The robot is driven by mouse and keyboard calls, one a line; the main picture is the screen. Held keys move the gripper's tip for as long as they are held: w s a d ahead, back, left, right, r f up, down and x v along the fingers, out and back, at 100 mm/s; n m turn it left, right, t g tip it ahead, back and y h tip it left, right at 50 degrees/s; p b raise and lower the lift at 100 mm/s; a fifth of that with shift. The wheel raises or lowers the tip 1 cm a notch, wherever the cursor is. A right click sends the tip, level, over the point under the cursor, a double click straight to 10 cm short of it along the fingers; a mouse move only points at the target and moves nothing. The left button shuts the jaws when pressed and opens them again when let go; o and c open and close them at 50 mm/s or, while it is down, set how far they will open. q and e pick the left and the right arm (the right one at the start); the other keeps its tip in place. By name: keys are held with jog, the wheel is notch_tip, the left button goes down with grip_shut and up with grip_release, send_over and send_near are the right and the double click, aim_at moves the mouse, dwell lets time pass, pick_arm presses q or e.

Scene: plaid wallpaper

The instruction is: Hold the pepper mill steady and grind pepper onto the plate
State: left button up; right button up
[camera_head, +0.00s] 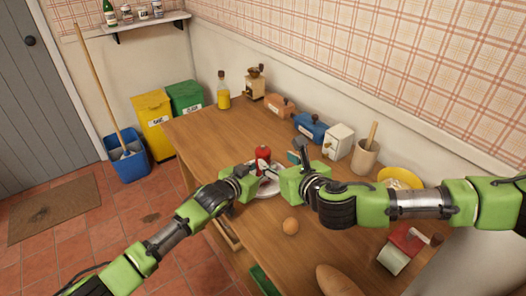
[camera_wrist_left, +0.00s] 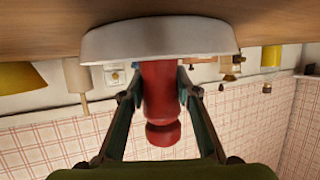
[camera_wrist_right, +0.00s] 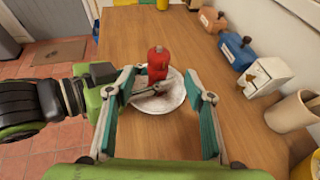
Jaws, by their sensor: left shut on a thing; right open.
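The red pepper mill (camera_head: 263,154) is upright over the white plate (camera_head: 269,191) on the wooden table. My left gripper (camera_head: 259,172) is shut on the mill from the left. In the left wrist view, which looks upside down, its fingers lie on both sides of the mill's red body (camera_wrist_left: 160,95), below the plate's rim (camera_wrist_left: 160,42) in the picture. The mill's lower end is partly hidden, so I cannot tell if it touches the plate. My right gripper (camera_wrist_right: 163,88) is open and empty. Its spread fingers frame the mill (camera_wrist_right: 157,63) and plate (camera_wrist_right: 175,102), apart from the mill's top.
An egg (camera_head: 290,226) and a loaf (camera_head: 337,280) lie toward the front. A blue box (camera_head: 311,127), a white box (camera_head: 338,142), a beige pot (camera_head: 364,157) and a yellow bowl (camera_head: 400,176) line the wall. An oil bottle (camera_head: 223,92) stands at the back. The table's left part is clear.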

aim_at(265, 152)
jog(key=shift+n+y, duration=0.3)
jog(key=x, duration=1.1)
jog(key=shift+w+f, duration=0.2)
jog(key=shift+w, duration=0.05)
jog(key=c, duration=1.2)
